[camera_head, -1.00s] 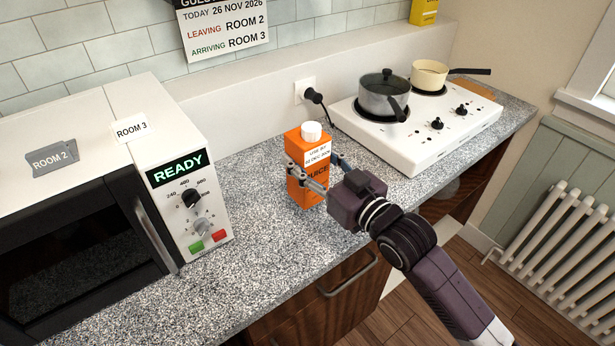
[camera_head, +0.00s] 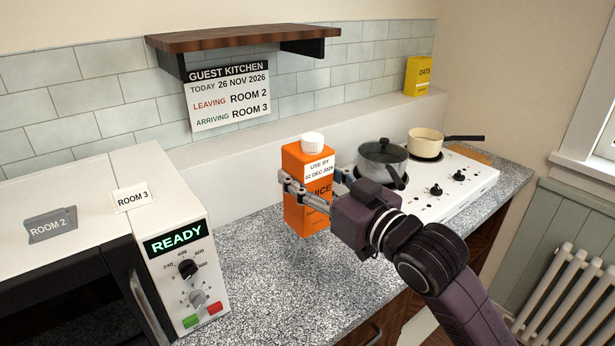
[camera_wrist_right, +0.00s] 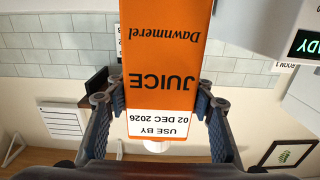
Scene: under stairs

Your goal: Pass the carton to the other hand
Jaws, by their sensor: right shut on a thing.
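The orange juice carton (camera_head: 308,215) has a white cap and a label reading "USE BY 02 DEC 2026". My right gripper (camera_head: 312,188) is shut on it, with one finger on each side, and holds it upright. The carton seems to be raised above the speckled worktop. In the right wrist view the carton (camera_wrist_right: 160,62) stands upside down between the fingers of the right gripper (camera_wrist_right: 160,105), with "JUICE Dawnmerel" on its face. My left gripper is not in view.
A microwave (camera_head: 190,255) showing READY stands at the left, with ROOM 2 and ROOM 3 tags on top. A white hob (camera_head: 455,205) with a grey pot (camera_head: 382,165) and a cream pan (camera_head: 425,144) is at the right. A wooden shelf (camera_head: 240,38) hangs above. The worktop (camera_head: 265,285) between is bare.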

